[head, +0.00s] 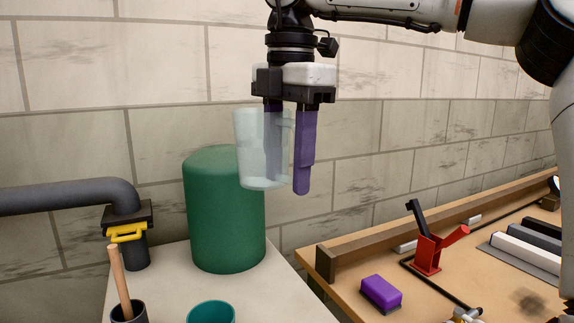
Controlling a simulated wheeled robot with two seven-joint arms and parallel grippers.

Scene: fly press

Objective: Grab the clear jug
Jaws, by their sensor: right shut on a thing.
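The clear jug (252,150) is a translucent, pale vessel held up in the air, in front of the green cylinder's upper right part. My right gripper (288,180) points down with its purple fingers and is shut on the jug's right side. One finger shows through the clear wall and the other stands outside it on the right. The jug looks close to upright and is clear of the table below. My left gripper is not in view.
A green cylinder (224,220) stands on a pale table (180,290) with a teal cup (211,312) and a dark pot (128,312) holding a wooden stick. A wooden bench (350,290) at right carries a purple block (381,294) and a red clamp-like tool (428,255). A grey pipe (70,197) is at left.

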